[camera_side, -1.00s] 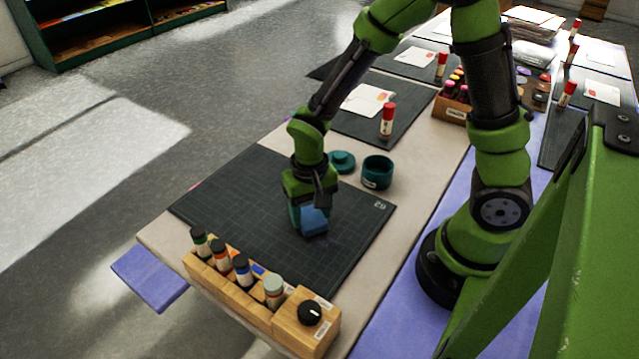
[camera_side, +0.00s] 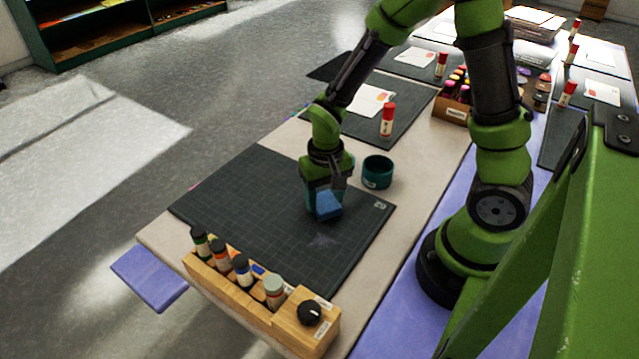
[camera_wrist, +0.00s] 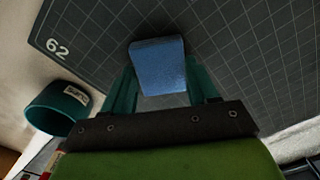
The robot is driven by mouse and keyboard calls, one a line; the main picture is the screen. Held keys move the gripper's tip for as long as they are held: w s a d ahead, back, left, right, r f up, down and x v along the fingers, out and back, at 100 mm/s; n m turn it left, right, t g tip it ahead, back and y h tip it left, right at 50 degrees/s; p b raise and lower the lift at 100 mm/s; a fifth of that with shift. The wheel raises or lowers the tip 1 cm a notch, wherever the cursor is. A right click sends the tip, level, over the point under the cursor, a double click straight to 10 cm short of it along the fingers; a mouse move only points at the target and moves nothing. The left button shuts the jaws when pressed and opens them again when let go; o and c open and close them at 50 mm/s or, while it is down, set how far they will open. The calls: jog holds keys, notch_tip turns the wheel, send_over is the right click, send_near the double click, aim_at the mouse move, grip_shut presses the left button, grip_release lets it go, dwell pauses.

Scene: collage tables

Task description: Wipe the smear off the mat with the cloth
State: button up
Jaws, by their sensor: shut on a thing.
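The blue cloth (camera_side: 329,206), a folded pad, is held between the fingers of my gripper (camera_side: 326,188). In the wrist view the cloth (camera_wrist: 158,66) sits between the teal fingers of my gripper (camera_wrist: 162,84). The dark gridded mat (camera_side: 250,205) lies on the table under the gripper. A faint pale smear (camera_side: 322,240) shows on the mat, just nearer the camera than the cloth. The smear is not visible in the wrist view. The cloth is at or just above the mat; I cannot tell whether it touches.
A teal pot (camera_side: 377,172) stands on the table just right of my gripper; it also shows in the wrist view (camera_wrist: 57,107). A wooden rack (camera_side: 225,272) of bottles stands along the mat's near edge. A red-capped glue stick (camera_side: 387,121) stands behind on another mat.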

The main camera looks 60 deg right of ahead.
jog(key=shift+d, duration=0.1)
jog(key=shift+r, duration=2.5)
jog(key=shift+s, duration=0.1)
jog(key=s+a+n, duration=0.2)
jog(key=s+n, duration=0.1)
jog(key=s+a+n, duration=0.1)
jog(key=n, duration=0.1)
jog(key=shift+s+a+r, duration=0.15)
jog(key=shift+s+a, duration=0.1)
jog(key=shift+w+a+n, duration=0.15)
jog(key=shift+a+n, duration=0.05)
jog(key=shift+n, duration=0.4)
send_over(270, 206)
jog(key=shift+f, duration=2.5)
jog(key=shift+f, duration=0.1)
